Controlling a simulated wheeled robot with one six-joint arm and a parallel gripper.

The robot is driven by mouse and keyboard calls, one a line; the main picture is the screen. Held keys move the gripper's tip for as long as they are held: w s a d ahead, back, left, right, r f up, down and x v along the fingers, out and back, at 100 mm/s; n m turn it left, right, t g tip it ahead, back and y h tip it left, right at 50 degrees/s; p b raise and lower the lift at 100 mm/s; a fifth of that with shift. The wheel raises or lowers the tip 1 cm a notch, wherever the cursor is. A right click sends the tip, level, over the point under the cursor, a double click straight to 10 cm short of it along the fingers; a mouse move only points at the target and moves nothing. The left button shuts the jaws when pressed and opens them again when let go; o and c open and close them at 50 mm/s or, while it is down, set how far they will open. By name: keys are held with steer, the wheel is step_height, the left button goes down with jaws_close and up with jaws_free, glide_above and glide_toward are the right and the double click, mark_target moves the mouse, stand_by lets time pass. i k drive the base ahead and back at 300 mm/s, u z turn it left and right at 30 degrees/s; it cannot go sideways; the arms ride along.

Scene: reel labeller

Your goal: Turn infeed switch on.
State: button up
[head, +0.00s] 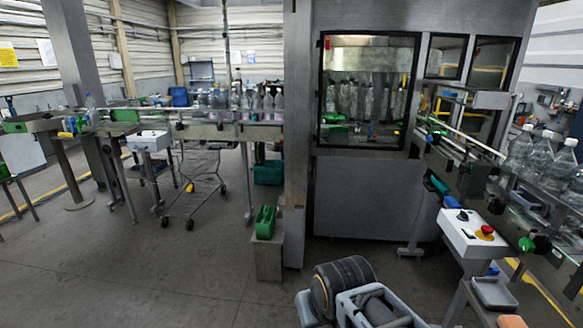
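Two white control boxes are in the head view, and I cannot read a label marking either as the infeed one. The near control box (468,240) stands at right on a post beside the conveyor. It carries a black knob (463,215) and a red button on a yellow base (486,232). The knob's setting is too small to tell. The far control box (149,141) stands at left below the other conveyor; its small controls are too small to make out. My gripper is not visible; what seems to be part of my arm shows at the bottom middle.
The labelling machine (366,195) with glass windows stands in the middle. Clear bottles (530,152) stand on the right conveyor, more on the left conveyor (230,131). Floor at lower left is clear.

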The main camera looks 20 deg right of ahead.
mark_target(464, 216)
steer(key=z, duration=1.05)
steer(key=i, duration=1.2)
steer(key=z, duration=0.85)
steer(key=i, duration=0.55)
